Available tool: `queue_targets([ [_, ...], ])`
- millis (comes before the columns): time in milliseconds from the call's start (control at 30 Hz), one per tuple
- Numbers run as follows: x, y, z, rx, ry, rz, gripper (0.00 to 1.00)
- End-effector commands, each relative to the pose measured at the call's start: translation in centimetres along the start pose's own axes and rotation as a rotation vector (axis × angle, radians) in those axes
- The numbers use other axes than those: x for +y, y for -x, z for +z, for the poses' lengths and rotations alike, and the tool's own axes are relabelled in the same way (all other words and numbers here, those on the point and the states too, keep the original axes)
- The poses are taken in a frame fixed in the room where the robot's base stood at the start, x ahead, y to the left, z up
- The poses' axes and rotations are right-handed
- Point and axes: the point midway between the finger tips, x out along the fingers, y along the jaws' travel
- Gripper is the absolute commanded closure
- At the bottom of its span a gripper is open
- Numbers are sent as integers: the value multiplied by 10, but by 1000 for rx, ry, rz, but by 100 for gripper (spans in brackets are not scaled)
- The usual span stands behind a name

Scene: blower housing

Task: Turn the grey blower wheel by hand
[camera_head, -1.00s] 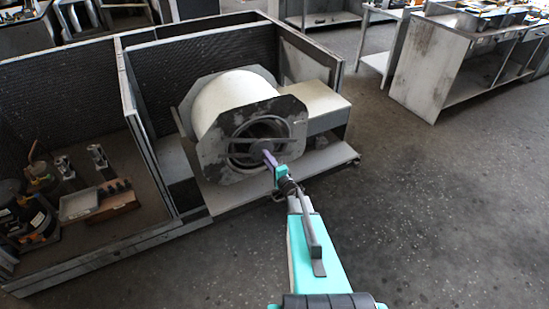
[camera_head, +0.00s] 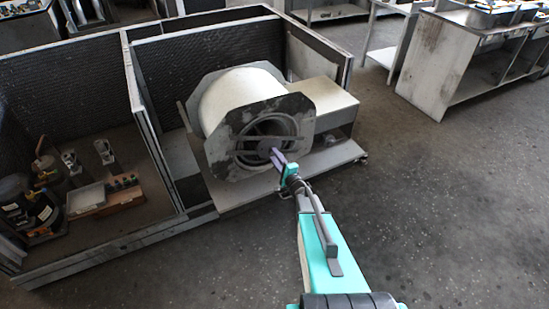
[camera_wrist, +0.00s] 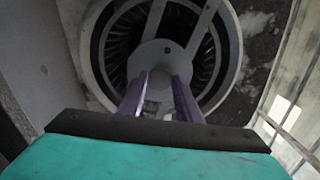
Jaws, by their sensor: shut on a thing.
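The blower housing is a cream drum (camera_head: 238,92) between dark, worn octagonal end plates (camera_head: 222,152). The grey blower wheel (camera_wrist: 205,72) sits inside the round opening of the front plate, its dark vanes showing behind grey bars and a pale round hub (camera_wrist: 150,52). My gripper (camera_head: 277,154) reaches the middle of this opening. In the wrist view my gripper (camera_wrist: 160,84) has its two purple fingers on either side of a grey piece at the hub, shut on it. The fingers partly hide the lower vanes, and the exact contact is hard to see.
The housing stands on a pale base plate (camera_head: 245,196) beside a cream box (camera_head: 318,99). Dark mesh partitions (camera_head: 205,70) enclose the back and left. A grey tray (camera_head: 86,198) and small parts lie at left. The floor (camera_head: 440,210) at right is clear.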

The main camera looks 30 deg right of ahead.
Motion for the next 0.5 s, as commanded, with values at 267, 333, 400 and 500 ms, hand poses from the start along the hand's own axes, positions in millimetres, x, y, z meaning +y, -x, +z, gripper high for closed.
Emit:
queue_targets([
  [267,0,-1,-2,10,-6,0,49],
  [333,0,-2,1,6,-5,0,49],
  [400,0,-2,3,3,-5,1,49],
  [500,1,-2,4,1,-4,1,49],
])
